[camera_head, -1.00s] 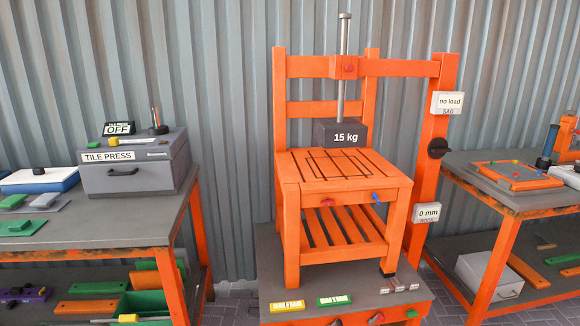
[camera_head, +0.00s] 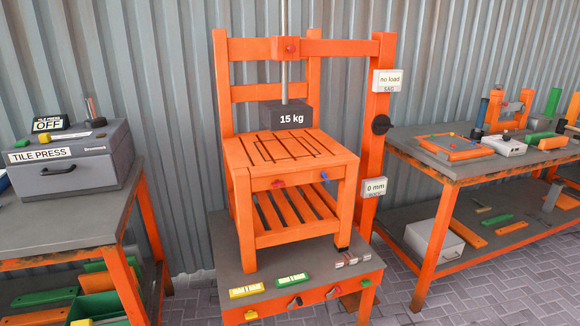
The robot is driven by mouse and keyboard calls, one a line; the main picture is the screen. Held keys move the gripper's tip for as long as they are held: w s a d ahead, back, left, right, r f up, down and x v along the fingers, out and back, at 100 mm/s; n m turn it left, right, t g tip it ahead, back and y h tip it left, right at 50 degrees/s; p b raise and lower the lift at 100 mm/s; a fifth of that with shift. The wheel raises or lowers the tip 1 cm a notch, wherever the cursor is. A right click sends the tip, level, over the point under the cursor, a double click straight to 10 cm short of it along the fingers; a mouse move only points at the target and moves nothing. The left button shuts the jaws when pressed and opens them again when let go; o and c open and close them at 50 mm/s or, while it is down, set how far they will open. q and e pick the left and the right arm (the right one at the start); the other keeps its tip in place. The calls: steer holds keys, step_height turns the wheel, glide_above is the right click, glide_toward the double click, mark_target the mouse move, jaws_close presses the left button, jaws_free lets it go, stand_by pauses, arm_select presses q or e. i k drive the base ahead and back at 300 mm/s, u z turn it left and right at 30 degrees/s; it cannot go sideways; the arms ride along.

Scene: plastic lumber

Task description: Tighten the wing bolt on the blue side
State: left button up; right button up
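An orange chair-like stand (camera_head: 290,148) with a slatted seat stands on a low grey-topped table. On its front rail, a red wing bolt (camera_head: 277,184) sits left of centre and a blue wing bolt (camera_head: 323,176) sits at the right. How tight either bolt is cannot be told. A dark 15 kg weight (camera_head: 290,117) hangs on a metal rod just above the seat; a sign beside it reads "no load" (camera_head: 387,82). A lower sign reads "0 mm" (camera_head: 374,187). Neither of my grippers shows in the view.
The low table (camera_head: 232,262) carries yellow and green level-like blocks (camera_head: 293,280) along its front. A bench with a tile press (camera_head: 72,160) stands at left, another bench (camera_head: 440,176) at right. Paved floor (camera_head: 492,284) is open at front right.

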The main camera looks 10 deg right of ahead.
mark_target(324, 176)
steer(key=u, duration=0.05)
steer(key=k, duration=0.5)
steer(key=z, duration=0.85)
steer(key=i, duration=1.35)
steer(key=u, duration=0.9)
